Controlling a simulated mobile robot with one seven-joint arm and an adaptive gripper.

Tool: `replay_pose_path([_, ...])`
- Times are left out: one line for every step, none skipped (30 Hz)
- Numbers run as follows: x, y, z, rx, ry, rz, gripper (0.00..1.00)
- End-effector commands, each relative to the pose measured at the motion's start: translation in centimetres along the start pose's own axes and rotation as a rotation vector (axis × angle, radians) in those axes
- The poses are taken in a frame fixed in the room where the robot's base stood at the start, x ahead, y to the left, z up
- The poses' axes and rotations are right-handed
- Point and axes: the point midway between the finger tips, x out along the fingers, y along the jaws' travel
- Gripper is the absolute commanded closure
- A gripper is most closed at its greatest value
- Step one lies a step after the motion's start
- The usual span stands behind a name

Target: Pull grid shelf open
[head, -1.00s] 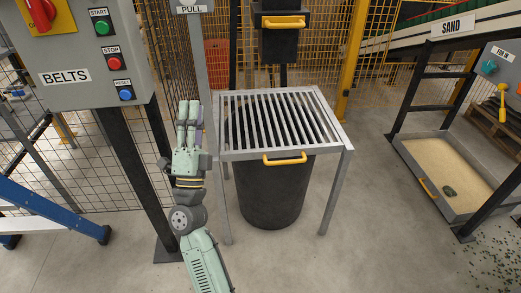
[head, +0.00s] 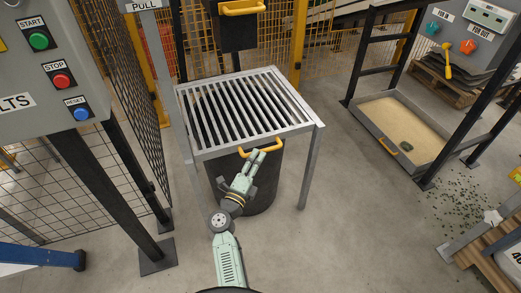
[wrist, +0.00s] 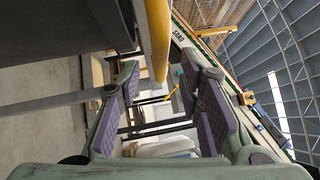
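The grid shelf (head: 240,108) is a grey slatted rack on legs with a yellow handle (head: 270,148) on its front edge. My gripper (head: 257,156) is at this handle, reaching up to it from the front. In the wrist view the fingers of my gripper (wrist: 160,100) are spread apart. A yellow bar (wrist: 157,35), which looks like the handle, runs down from the top toward the gap between them. The fingers do not close on it. Whether they touch it I cannot tell.
A black bin (head: 262,190) stands under the grid. A dark box with another yellow handle (head: 242,8) is above and behind. The control panel (head: 50,65) on black posts is at left. A sand tray (head: 400,125) is at right. The floor in front is clear.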

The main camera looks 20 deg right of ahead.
Motion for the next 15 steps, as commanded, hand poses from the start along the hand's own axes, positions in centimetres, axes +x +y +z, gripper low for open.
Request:
replay_pose_path([1.0,-0.2,0.0,0.0,0.002,-0.002,0.67])
replay_pose_path([1.5,-0.2,0.0,0.0,0.001,-0.002,0.67])
replay_pose_path([2.1,-0.2,0.0,0.0,0.001,-0.001,0.67])
replay_pose_path([2.5,-0.1,0.0,0.0,0.001,-0.002,0.67])
replay_pose_path([2.9,-0.1,0.1,0.0,0.0,-0.001,0.67])
replay_pose_path([3.3,-0.1,0.1,0.0,0.0,-0.001,0.67])
replay_pose_path([3.6,-0.1,0.1,0.0,-0.001,-0.001,0.67])
replay_pose_path([3.8,-0.1,0.0,0.0,0.0,-0.001,0.67])
replay_pose_path([4.1,-0.1,0.0,0.0,0.0,-0.001,0.67])
replay_pose_path([4.2,-0.1,0.0,0.0,0.0,-0.001,0.67])
replay_pose_path([4.3,0.0,0.0,0.0,0.0,-0.001,0.67])
replay_pose_path([4.4,0.0,0.0,0.0,-0.001,0.0,0.67])
replay_pose_path([4.4,0.0,0.0,0.0,-0.001,0.0,0.67])
replay_pose_path([4.4,0.0,0.0,0.0,-0.001,0.0,0.67])
replay_pose_path([4.4,0.0,0.0,0.0,-0.001,0.0,0.67])
